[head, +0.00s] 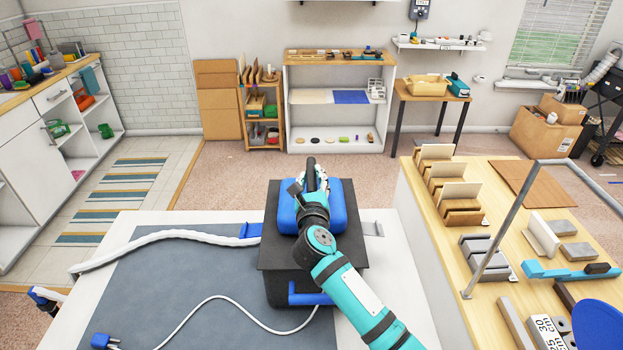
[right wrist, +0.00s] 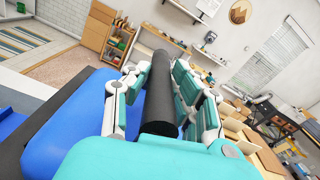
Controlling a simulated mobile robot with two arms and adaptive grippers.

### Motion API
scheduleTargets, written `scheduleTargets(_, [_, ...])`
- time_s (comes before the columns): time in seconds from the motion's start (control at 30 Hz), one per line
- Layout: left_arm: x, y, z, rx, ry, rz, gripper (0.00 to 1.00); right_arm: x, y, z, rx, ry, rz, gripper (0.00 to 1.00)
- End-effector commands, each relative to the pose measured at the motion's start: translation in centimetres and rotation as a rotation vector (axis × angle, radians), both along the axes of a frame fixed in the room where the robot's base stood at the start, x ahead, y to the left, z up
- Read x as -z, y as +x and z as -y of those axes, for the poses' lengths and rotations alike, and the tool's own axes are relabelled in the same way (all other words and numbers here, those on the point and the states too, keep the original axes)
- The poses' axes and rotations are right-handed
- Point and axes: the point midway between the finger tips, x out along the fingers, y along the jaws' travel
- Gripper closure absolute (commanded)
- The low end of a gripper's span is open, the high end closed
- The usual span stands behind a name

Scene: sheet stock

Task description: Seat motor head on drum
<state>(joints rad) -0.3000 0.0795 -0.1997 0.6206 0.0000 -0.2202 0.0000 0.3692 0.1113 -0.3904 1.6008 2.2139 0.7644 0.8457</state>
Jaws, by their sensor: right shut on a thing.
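The blue motor head (head: 285,218) with a black carry handle (head: 311,172) is over the top of the black, boxy drum (head: 282,282). It looks level and roughly centred, but I cannot tell if it rests fully on the rim. My right gripper (head: 316,190) is shut on the handle from above. In the right wrist view the handle (right wrist: 158,100) lies between the teal finger pads of my right gripper (right wrist: 163,82), with the blue motor head (right wrist: 60,140) below. The arm hides the drum's right front. My left gripper is not in view.
The drum stands on a grey mat (head: 190,285) on a white table (head: 130,228). A white hose (head: 150,238) runs left from it; a white cable (head: 205,305) with a blue plug (head: 102,341) lies in front. A wooden-topped bench (head: 500,225) with stock stands right.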

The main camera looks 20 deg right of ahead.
Motion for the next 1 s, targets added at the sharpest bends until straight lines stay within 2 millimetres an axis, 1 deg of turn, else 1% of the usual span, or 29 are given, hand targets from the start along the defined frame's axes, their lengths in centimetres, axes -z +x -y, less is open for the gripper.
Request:
scheduleTargets(0.03, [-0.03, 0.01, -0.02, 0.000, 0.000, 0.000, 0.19, -0.59, 0.07, -0.02, -0.001, -0.001, 0.011, 1.00])
scheduleTargets(0.47, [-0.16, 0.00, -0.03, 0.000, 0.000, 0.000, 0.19, -0.32, 0.10, 0.01, -0.002, -0.003, 0.011, 1.00])
scheduleTargets(0.5, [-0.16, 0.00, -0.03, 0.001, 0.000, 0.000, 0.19, -0.32, 0.10, 0.01, -0.002, -0.003, 0.011, 0.74])
scheduleTargets(0.7, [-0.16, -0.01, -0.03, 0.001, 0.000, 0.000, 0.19, -0.31, 0.10, 0.04, -0.001, -0.003, 0.011, 0.49])
scheduleTargets(1.0, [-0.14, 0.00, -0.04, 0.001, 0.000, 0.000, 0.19, -0.06, 0.07, 0.06, 0.000, -0.002, 0.006, 0.49])
